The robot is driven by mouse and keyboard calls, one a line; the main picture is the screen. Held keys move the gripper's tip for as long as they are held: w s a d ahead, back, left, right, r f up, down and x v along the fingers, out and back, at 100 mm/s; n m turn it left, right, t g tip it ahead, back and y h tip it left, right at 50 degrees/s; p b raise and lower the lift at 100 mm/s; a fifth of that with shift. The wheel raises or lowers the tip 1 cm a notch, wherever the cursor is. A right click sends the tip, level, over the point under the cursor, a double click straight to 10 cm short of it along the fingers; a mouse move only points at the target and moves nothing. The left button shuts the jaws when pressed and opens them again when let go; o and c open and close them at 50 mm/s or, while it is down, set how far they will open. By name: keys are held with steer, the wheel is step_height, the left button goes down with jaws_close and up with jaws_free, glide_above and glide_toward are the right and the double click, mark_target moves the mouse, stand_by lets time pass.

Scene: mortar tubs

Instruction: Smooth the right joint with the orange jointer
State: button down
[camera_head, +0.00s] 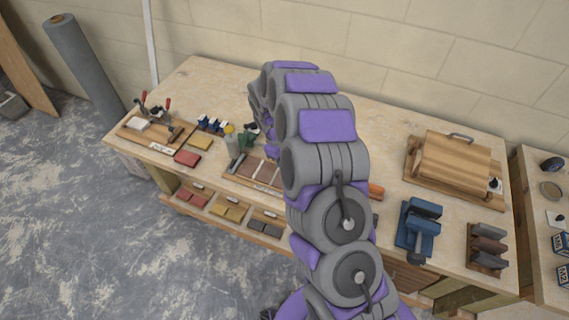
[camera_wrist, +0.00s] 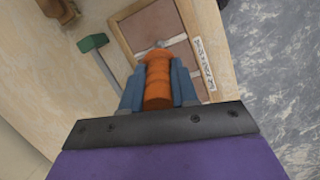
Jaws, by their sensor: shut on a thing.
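The orange jointer (camera_wrist: 158,74) stands between the two blue-grey fingers of my gripper (camera_wrist: 158,86), which is shut on its ribbed handle. Its small metal tip shows beyond the handle, over the joint board (camera_wrist: 128,28) with brown panels and pale joints. I cannot tell whether the tip touches a joint. In the head view, the left part of the joint board (camera_head: 232,175) shows beside my arm. My gripper and the jointer are hidden behind the arm there.
A green-headed tool (camera_wrist: 93,42) lies beside the board. The bench front right of the board has some clear room.

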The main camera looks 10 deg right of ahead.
steer(key=shift+w, duration=0.2)
stand_by(0.3)
steer(key=shift+w+d+f+p, duration=0.1)
steer(key=shift+w+d+p, duration=0.2)
steer(key=shift+w, duration=0.15)
steer(key=shift+w+d+p, duration=0.3)
steer(key=shift+w+d, duration=0.1)
steer(key=shift+w, duration=0.2)
stand_by(0.4)
steer(key=shift+w+d, duration=0.45)
steer(key=shift+w, duration=0.15)
steer(key=shift+s, duration=0.1)
